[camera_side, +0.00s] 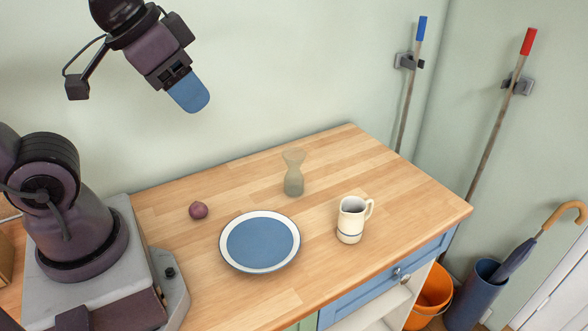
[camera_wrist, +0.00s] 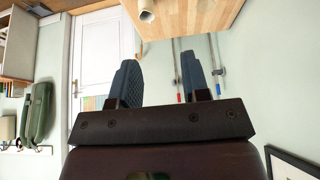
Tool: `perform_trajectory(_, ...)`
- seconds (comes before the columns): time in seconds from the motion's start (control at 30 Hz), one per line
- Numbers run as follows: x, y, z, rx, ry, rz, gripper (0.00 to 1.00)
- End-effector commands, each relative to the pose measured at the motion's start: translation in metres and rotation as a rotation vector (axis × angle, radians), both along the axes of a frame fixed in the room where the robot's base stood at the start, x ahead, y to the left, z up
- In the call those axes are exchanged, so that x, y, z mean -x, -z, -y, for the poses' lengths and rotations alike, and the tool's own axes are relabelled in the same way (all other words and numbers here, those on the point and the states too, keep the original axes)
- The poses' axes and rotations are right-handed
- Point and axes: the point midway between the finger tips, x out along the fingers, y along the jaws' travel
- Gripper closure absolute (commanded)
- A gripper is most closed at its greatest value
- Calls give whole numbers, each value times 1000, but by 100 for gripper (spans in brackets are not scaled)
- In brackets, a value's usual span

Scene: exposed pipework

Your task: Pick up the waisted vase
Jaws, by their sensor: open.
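The waisted vase (camera_side: 293,172) is grey-green, narrow in the middle and flared at the top. It stands upright on the wooden worktop (camera_side: 345,145), behind the plate and mug. My gripper (camera_side: 190,92) is high above the worktop, up and to the left of the vase and well apart from it. In the wrist view my gripper (camera_wrist: 158,68) has its two blue fingers spread with nothing between them. I cannot make out the vase for certain in the wrist view.
A blue plate with a white rim (camera_side: 260,243) lies in front of the vase. A cream mug (camera_side: 351,220) stands to its right, and a small purple ball-like object (camera_side: 198,210) lies to the left. An orange bucket (camera_side: 430,296) and umbrella stand (camera_side: 480,295) are off the worktop's right end.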

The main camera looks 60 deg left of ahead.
Motion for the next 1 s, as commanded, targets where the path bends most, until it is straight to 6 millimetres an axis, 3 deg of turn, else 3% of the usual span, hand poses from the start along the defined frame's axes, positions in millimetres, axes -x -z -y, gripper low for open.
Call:
perform_trajectory(0.43,0,0,0,0,0,0,57)
perform_trajectory(0.63,0,0,0,0,0,0,16)
perform_trajectory(0.9,0,0,1,0,7,0,16)
perform_trajectory(1.0,-3,10,6,-1,29,-50,16)
